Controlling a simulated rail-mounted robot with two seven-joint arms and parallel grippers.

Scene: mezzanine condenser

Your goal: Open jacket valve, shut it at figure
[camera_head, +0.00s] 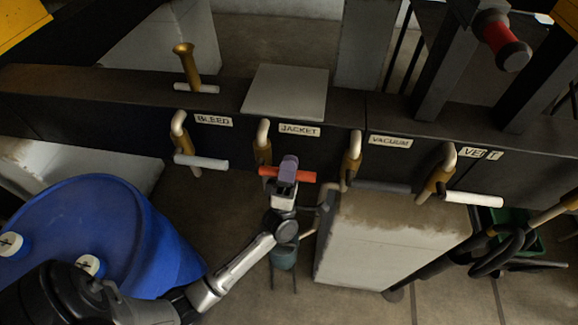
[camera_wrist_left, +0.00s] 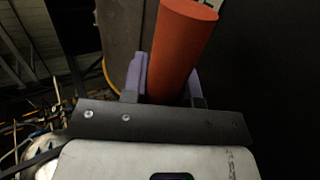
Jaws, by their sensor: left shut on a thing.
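The jacket valve has a red-orange handle (camera_head: 303,177) lying crosswise below the JACKET label (camera_head: 299,130), with a brass body and pale bent pipe (camera_head: 263,135) at its left. My left gripper (camera_head: 288,172) is shut on this handle near its middle. In the left wrist view the handle (camera_wrist_left: 182,45) stands between the two purple fingers of the left gripper (camera_wrist_left: 166,82). The figure named in the task is not readable in these frames. My right gripper is not in view.
White bleed handle (camera_head: 202,162) is at left; grey vacuum handle (camera_head: 381,186) and white vent handle (camera_head: 473,198) are at right. A blue drum (camera_head: 100,225) stands lower left. A pale block (camera_head: 385,245) stands below the vacuum valve. A brass funnel (camera_head: 187,62) rises behind.

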